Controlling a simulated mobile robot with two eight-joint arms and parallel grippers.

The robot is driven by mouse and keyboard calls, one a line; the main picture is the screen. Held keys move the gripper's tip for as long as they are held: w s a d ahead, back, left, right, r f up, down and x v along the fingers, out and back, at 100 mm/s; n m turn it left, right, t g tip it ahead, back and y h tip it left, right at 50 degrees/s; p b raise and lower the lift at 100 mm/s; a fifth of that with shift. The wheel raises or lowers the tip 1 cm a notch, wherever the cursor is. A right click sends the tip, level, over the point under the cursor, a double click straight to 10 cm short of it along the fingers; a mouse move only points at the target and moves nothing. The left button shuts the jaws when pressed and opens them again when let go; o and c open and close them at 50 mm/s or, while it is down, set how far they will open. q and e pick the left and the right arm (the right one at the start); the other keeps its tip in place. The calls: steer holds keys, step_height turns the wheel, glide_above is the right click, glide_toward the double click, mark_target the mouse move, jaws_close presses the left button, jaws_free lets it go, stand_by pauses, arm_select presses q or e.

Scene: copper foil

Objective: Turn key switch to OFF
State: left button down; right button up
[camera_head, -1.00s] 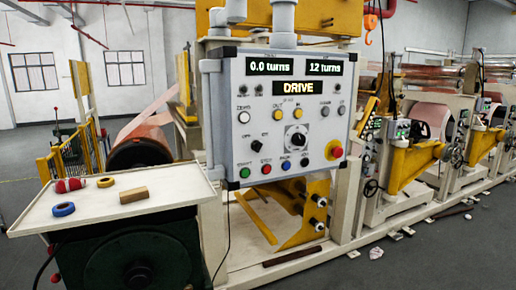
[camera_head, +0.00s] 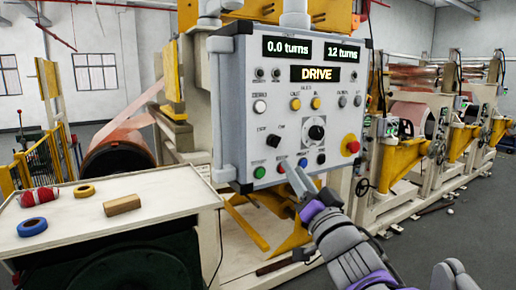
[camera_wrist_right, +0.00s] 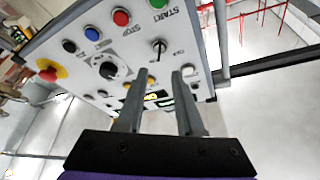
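The control panel (camera_head: 240,110) faces me with lit displays reading 0.0 turns, 12 turns and DRIVE. A small black switch (camera_head: 274,141) sits left of the large black dial (camera_head: 316,131); I take it for the key switch, but its label is too small to read in the head view. In the right wrist view this switch (camera_wrist_right: 159,45) appears just beyond the fingertips, near the gap. My right gripper (camera_head: 291,170) is in front of the lower panel, below the switch. In the wrist view its fingers (camera_wrist_right: 160,75) are apart and empty. My left gripper is out of view.
A row of buttons lies along the panel bottom: green (camera_head: 259,172), red, blue and black. A red emergency button (camera_head: 350,144) is at the right. A white table (camera_head: 150,228) at left holds tape rolls and a wooden block (camera_head: 122,205).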

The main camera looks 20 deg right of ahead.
steer(key=p, duration=0.1)
glide_toward(280, 145)
steer(key=w+r, duration=0.2)
steer(key=w+a+r, duration=0.1)
steer(key=w+r, duration=0.1)
steer(key=w, duration=0.1)
steer(key=shift+a+r, duration=0.2)
steer(key=shift+r, duration=0.1)
jaws_close()
